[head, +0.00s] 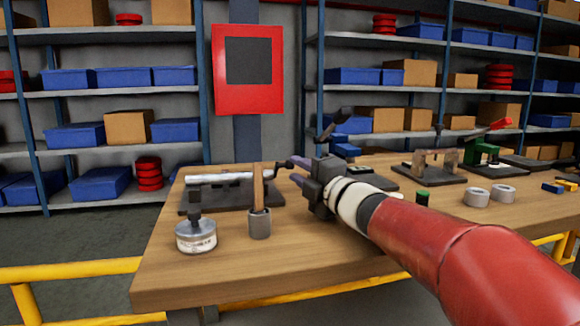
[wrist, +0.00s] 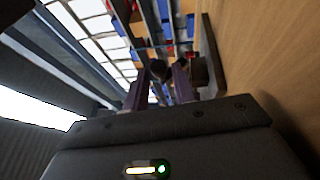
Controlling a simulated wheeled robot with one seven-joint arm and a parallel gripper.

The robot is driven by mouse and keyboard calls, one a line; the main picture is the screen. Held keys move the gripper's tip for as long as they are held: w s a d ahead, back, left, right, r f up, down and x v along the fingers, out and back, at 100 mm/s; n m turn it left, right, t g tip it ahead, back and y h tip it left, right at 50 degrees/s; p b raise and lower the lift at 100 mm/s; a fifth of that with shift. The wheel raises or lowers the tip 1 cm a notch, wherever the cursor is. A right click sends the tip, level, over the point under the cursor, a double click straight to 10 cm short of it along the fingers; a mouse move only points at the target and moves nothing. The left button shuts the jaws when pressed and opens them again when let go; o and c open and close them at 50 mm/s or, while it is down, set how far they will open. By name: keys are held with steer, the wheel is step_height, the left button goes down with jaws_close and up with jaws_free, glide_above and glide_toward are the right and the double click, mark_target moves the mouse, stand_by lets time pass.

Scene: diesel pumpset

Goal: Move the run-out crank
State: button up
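A silver shaft (head: 232,177) lies across a dark base plate (head: 190,203) at the left of the bench. At its right end is a dark crank (head: 285,165), which I take for the run-out crank. My gripper (head: 295,171) reaches in from the right, its purple fingers pointing left at the crank. In the wrist view, my gripper (wrist: 160,85) has its two fingers apart. A dark rounded knob (wrist: 158,69) shows between the fingertips, with no clear contact. I cannot tell how deep it sits between them. The crank is partly hidden by my gripper.
A grey cup (head: 260,224) with a wooden handle and a round tin-like gauge (head: 196,236) stand in front of the shaft. A dark lever (head: 335,122) rises behind my gripper. Grey rings (head: 490,195) and other fixtures stand at the right. The front bench edge is clear.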

mark_target(290, 164)
steer(key=shift+x, duration=1.85)
steer(key=shift+r, duration=0.1)
jaws_close()
steer(key=shift+p, duration=0.3)
steer(key=shift+r, duration=0.15)
